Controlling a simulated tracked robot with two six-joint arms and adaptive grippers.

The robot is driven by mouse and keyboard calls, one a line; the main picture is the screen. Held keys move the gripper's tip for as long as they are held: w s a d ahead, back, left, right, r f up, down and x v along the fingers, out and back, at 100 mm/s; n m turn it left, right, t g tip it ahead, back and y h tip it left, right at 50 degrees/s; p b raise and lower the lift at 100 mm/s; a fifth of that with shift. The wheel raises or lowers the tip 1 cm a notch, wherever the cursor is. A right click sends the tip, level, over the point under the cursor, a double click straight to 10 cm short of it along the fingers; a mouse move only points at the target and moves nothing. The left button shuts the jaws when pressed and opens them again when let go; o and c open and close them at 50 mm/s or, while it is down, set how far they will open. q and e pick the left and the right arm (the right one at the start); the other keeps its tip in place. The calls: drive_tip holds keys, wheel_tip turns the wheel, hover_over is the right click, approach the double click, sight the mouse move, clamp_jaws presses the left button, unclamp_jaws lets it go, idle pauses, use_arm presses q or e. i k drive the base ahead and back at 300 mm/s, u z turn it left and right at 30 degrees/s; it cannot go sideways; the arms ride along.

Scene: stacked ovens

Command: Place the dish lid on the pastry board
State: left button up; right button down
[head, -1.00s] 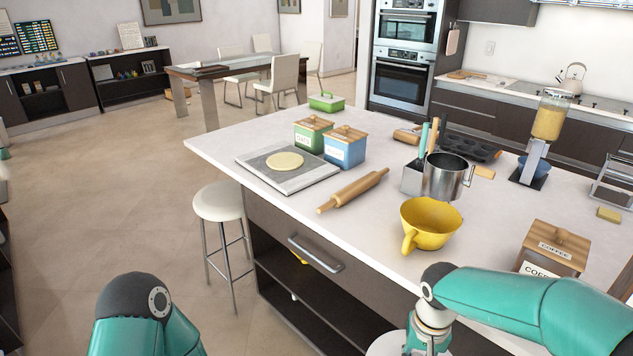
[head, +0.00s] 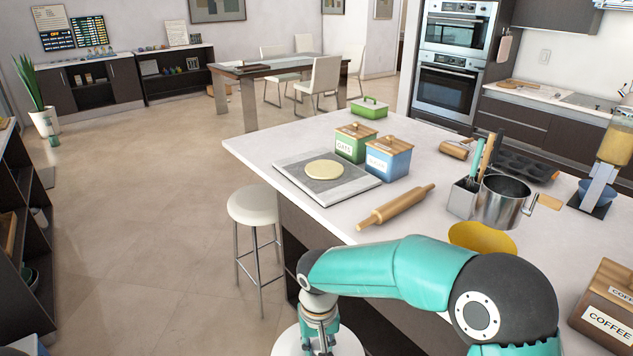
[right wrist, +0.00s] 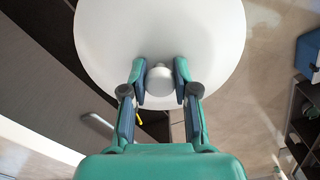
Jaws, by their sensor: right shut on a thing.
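The white round dish lid (head: 350,344) shows at the bottom edge of the head view, partly cut off. My right gripper (head: 320,343) is shut on its knob, and the right wrist view shows the fingers (right wrist: 160,84) on both sides of the knob, with the lid (right wrist: 160,30) spread out beyond them. The lid is in the air beside the island's near side, in front of the stool. The pastry board (head: 345,190) is a grey-and-white slab at the island's left end, well apart from the lid. My left gripper is out of view.
A round of dough (head: 324,169) lies on the board. A rolling pin (head: 395,207), an oats canister (head: 354,142) and a blue canister (head: 388,158) stand close to it. A yellow bowl (head: 482,238) is partly hidden behind my right arm. The stool (head: 253,206) stands beside the island.

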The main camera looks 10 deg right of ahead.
sight(323, 168)
drive_tip(key=z, duration=0.05)
drive_tip(key=k, duration=0.4)
drive_tip(key=u, duration=0.6)
drive_tip(key=i, duration=1.45)
drive_tip(key=z, duration=0.6)
